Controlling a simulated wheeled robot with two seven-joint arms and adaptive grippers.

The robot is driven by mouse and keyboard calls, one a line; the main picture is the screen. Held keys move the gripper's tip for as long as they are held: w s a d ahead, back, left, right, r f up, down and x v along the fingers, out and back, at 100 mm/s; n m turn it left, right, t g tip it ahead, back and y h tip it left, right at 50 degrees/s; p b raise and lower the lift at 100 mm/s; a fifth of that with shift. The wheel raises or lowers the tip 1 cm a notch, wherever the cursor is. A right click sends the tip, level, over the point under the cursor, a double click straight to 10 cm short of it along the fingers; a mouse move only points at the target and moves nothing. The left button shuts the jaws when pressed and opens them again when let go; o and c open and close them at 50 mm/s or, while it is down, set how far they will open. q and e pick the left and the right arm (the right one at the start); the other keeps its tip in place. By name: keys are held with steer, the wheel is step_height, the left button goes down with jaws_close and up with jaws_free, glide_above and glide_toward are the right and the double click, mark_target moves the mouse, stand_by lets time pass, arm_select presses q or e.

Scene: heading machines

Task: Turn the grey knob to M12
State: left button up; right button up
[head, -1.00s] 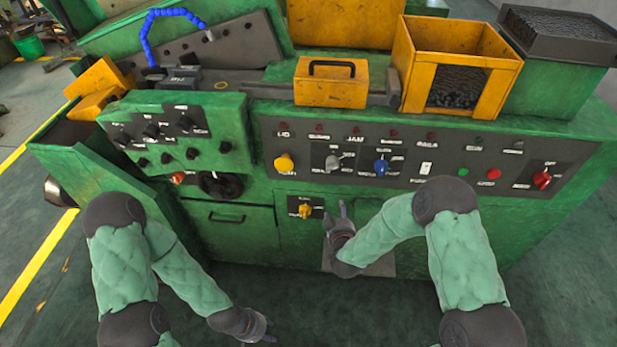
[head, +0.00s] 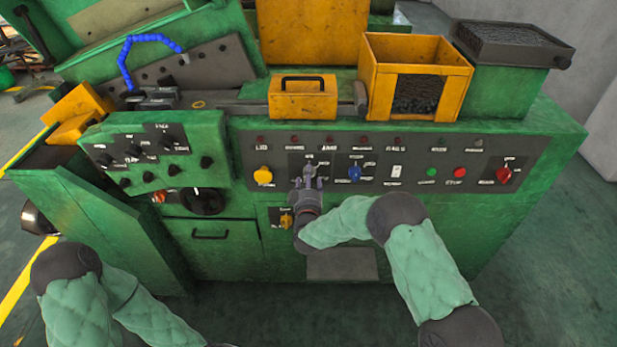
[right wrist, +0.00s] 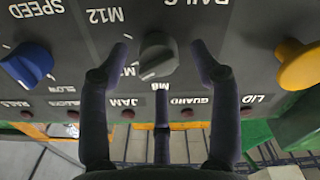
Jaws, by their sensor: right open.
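The grey knob (right wrist: 158,55) shows on the dark panel in the right wrist view, where labels appear upside down. M12 (right wrist: 105,15) is at its upper left, M8 (right wrist: 160,87) is below it, and a label between them is partly hidden by a finger. A pale mark is on the knob's lower-left edge; its exact setting is hard to tell. My right gripper (head: 308,184) is open in front of the knob, with fingers on both sides and a third below. Contact cannot be told. In the head view the gripper mostly hides the knob. My left gripper is out of view.
A white switch (head: 396,172) and a red knob (head: 504,175) are further right. A smaller yellow knob (head: 287,221) sits below, close to my right wrist.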

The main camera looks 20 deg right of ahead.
steer(key=shift+x, duration=1.05)
steer(key=shift+r, duration=0.1)
steer(key=c, duration=1.1)
